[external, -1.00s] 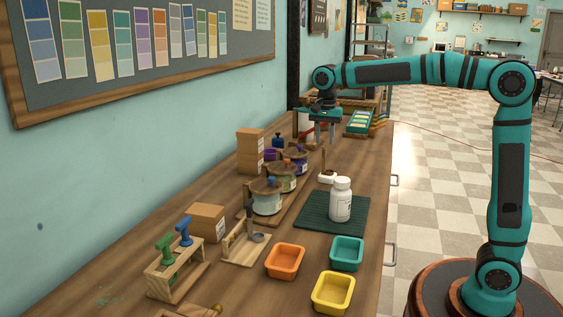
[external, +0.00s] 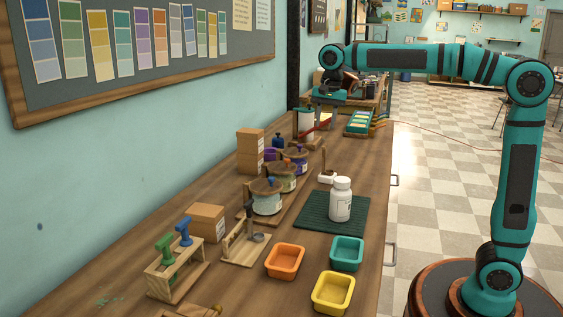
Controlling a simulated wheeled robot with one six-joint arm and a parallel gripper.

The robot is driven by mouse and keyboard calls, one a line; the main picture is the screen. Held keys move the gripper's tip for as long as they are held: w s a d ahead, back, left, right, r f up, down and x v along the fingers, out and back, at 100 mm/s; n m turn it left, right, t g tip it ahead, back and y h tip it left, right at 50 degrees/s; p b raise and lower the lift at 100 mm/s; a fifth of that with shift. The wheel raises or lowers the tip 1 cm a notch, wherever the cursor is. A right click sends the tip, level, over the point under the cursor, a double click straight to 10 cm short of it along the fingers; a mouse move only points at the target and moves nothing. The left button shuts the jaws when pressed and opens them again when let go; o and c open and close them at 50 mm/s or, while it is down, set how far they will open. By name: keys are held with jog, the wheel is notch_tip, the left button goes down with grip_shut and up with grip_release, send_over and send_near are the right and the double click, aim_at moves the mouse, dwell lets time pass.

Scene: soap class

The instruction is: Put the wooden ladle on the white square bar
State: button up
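My gripper (external: 326,123) is at the far end of the workbench, above its surface, with its fingers pointing down. The fingers look apart, and I see nothing held between them. They overlap a white cylinder and a red piece in the picture, so contact is hard to judge. A small white block (external: 327,178) with a dark spot lies behind the green mat and may be the white square bar. A thin upright wooden stick (external: 323,160) shows beside it. I cannot tell whether it is the ladle; no ladle is clearly recognisable.
A white bottle (external: 341,203) stands on the dark green mat (external: 309,216). Orange (external: 285,261), teal (external: 347,253) and yellow (external: 333,292) trays stand in front. Lidded jars (external: 266,200), cardboard boxes (external: 250,141) and a stamp rack (external: 175,280) line the left side.

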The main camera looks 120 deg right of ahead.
jog(key=w+a+r+n+t+h, duration=0.15)
jog(key=a+n, duration=0.25)
jog(key=a, duration=0.5)
jog(key=w+a+r+n+t+h, duration=0.1)
jog(key=w+a+r+n+t, duration=0.2)
jog(key=a, duration=0.6)
jog(key=w+a+r+n+t+h, duration=0.1)
jog(key=a+n+t, duration=0.3)
jog(key=a, duration=0.6)
jog(key=s+a+n+t+y, duration=0.1)
jog(key=s+a+n+t, duration=0.1)
jog(key=s+a+n, duration=0.2)
jog(key=s+a+r+n+t+y, duration=0.1)
jog(key=s+a+n+t+y, duration=0.1)
jog(key=a, duration=0.9)
jog(key=s+a+n+t+y, duration=0.1)
jog(key=s+a+n+t, duration=0.3)
jog(key=s+a+n, duration=0.2)
jog(key=shift+a+r+n, duration=0.35)
jog(key=shift+a+n, duration=0.6)
jog(key=shift+n, duration=0.15)
jog(key=shift+y, duration=0.25)
